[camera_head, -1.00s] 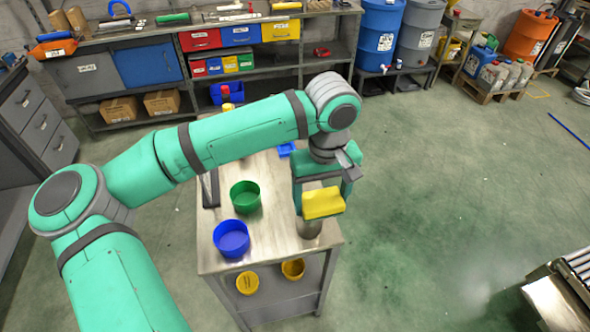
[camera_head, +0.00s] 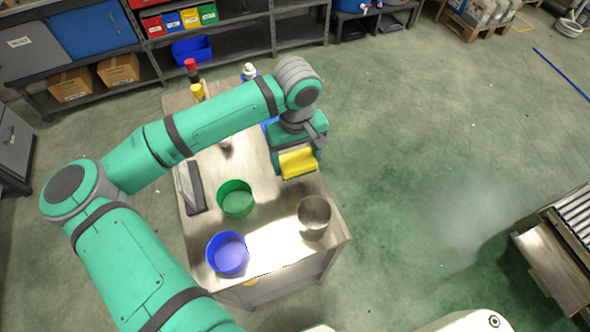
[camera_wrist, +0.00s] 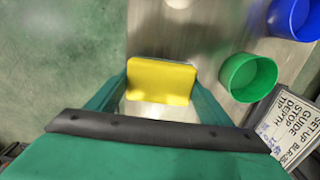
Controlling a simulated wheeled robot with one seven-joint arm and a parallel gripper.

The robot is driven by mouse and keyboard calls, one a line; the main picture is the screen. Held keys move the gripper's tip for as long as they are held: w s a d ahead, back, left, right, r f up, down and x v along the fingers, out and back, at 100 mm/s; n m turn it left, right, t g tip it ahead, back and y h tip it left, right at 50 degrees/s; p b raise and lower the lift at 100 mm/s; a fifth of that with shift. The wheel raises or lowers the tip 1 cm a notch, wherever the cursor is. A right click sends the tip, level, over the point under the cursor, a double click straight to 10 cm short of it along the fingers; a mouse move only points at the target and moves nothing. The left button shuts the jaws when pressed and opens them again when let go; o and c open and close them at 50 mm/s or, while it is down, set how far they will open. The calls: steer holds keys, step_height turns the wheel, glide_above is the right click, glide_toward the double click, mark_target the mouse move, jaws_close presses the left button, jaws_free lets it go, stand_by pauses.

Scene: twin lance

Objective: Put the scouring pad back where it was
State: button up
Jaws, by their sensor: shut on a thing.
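The scouring pad (camera_head: 298,163) is a yellow block. My gripper (camera_head: 297,165) is shut on it and holds it above the right part of the metal-topped table (camera_head: 265,238). In the wrist view the pad (camera_wrist: 160,82) sits between the two green fingers, with its broad face showing. A blue thing (camera_head: 268,123) is partly hidden behind my gripper and arm. Whether the pad touches anything below it cannot be told.
A metal cup (camera_head: 313,216), a green bowl (camera_head: 235,200) and a blue bowl (camera_head: 228,254) stand at the table's near end. A dark-edged sign (camera_head: 190,187) lies left. Bottles (camera_head: 249,72) stand at the far end. My arm hides some tabletop.

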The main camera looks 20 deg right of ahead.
mark_target(296, 160)
steer(key=shift+f, duration=3.2)
steer(key=shift+f, duration=0.1)
steer(key=o, duration=1.1)
step_height(296, 160, up, 12)
steer(key=shift+r, duration=0.1)
steer(key=shift+s, duration=0.1)
